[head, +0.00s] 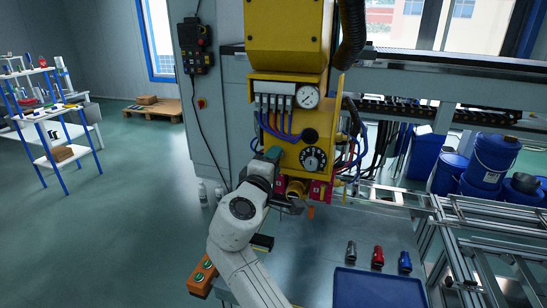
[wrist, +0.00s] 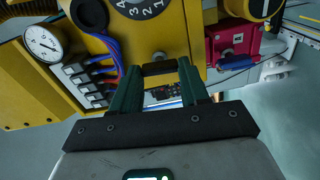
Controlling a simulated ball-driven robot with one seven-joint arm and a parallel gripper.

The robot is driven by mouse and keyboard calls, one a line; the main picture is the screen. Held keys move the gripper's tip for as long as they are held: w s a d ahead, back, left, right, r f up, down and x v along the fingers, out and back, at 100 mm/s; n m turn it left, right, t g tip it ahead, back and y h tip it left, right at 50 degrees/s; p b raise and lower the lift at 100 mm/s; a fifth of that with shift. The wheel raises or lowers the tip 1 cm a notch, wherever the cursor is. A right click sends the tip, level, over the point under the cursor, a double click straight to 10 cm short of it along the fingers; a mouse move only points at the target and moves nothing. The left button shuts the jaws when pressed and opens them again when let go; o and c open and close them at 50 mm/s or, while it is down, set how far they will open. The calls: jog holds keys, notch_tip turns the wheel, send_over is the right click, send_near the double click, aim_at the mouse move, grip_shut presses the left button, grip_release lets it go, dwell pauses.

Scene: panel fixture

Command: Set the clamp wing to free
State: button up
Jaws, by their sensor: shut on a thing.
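The yellow panel fixture (head: 290,152) hangs in front of my arm, with a round gauge, a black numbered dial and red blocks. My gripper (head: 272,154) is at the panel's lower left edge, left of the dial. In the wrist view, the green fingers of my gripper (wrist: 160,74) reach to the panel's edge and are shut on a short dark bar, which looks like the clamp wing (wrist: 159,68). Most of the wing is hidden by the fingers, and its setting cannot be read. In the head view my gripper and wrist hide it.
The numbered dial (head: 313,158) and gauge (head: 308,96) are close to my gripper. Blue and orange hoses (head: 278,125) hang just above it. Red blocks (head: 318,191) sit below the dial. A blue tray (head: 378,289) and small coloured cylinders (head: 377,257) are on the bench below.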

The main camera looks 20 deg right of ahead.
jog(key=shift+f+n, duration=0.15)
jog(key=shift+n, duration=0.45)
jog(key=o, duration=1.1)
jog(key=shift+c, duration=0.2)
jog(key=b+v, duration=0.1)
jog(key=v, duration=1)
jog(key=s+d+f+m+g+y, duration=0.1)
jog(key=s+d+f+m+g, duration=0.15)
jog(key=s+d+f, duration=0.4)
jog(key=s+d+f+m+g+y, duration=0.1)
jog(key=s+d+f+g+y, duration=0.15)
jog(key=f, duration=0.65)
jog(key=s+d+f+m+g+y, duration=0.1)
jog(key=s+d+f+m+g, duration=0.15)
jog(key=s+d+f, duration=0.4)
jog(key=s+f+m+g+y, duration=0.2)
jog(key=s+f, duration=0.4)
jog(key=s, duration=0.6)
jog(key=s+f+m+g+y, duration=0.3)
jog(key=s+f, duration=0.4)
jog(key=s, duration=0.5)
jog(key=shift+a+f+g+y, duration=0.2)
jog(key=shift+a+g+y, duration=0.05)
jog(key=shift+g+y, duration=0.25)
